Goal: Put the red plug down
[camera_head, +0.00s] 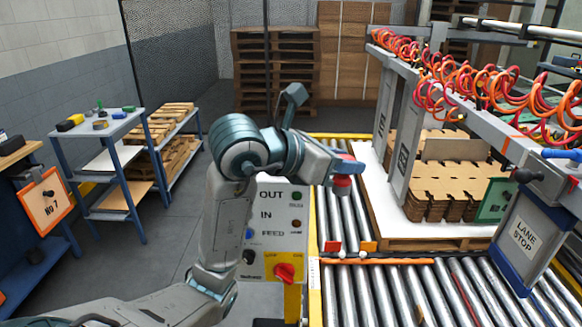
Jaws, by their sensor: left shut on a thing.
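My left arm comes in from the left and bends over the control panel. My left gripper (344,167) is at the arm's far end, over the roller conveyor. It is shut on the red plug (342,186), a small red piece showing just under the fingers. The plug is held in the air, apart from the rollers as far as I can see. Its upper part is hidden by the gripper. My right gripper is not in view.
A control panel (275,236) marked OUT, IN and FEED stands below the arm, with a red knob (285,272). Roller conveyors (400,292) run beyond it. Stacked cardboard blanks (440,180) sit on a pallet at right. A LANE STOP box (525,238) stands right. A blue trolley (112,145) stands left.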

